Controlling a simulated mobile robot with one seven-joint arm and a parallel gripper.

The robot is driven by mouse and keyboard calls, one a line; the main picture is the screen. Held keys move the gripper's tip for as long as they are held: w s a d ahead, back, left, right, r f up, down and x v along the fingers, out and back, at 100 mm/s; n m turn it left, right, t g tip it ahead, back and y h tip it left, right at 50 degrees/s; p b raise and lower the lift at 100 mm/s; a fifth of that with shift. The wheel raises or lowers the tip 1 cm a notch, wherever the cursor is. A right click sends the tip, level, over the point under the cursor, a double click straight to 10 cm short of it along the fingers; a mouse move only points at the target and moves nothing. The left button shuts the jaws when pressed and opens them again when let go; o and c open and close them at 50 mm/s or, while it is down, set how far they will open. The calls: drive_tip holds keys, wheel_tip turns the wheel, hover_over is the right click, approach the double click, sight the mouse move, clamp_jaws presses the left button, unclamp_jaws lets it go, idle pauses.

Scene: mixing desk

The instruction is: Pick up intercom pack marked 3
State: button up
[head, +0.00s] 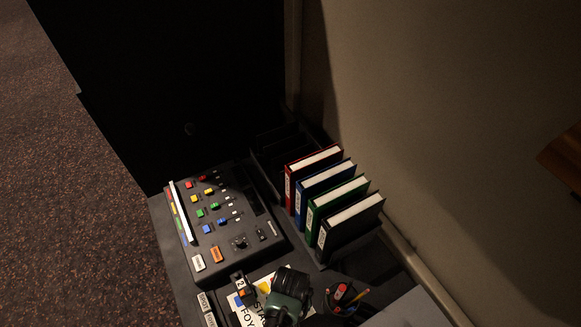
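No pack with a readable 3 shows in the head view. A small dark block marked 2 (240,286), with an orange part, stands at the front of the desk, below the control panel. It may be an intercom pack, but I cannot be sure. Beside it on the right is a bulky dark green and black object (290,289), which I cannot identify and which covers part of the papers. I do not make out my gripper in this view.
A dark control panel (246,252) with coloured buttons fills the desk's left. Red, blue, green and black binders (357,222) stand to its right, near the wall. A pen cup (343,303) and printed papers (247,317) crowd the front. Carpet (70,210) lies left.

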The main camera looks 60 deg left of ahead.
drive_tip(key=shift+f, duration=0.1)
clamp_jaws()
idle(0.4)
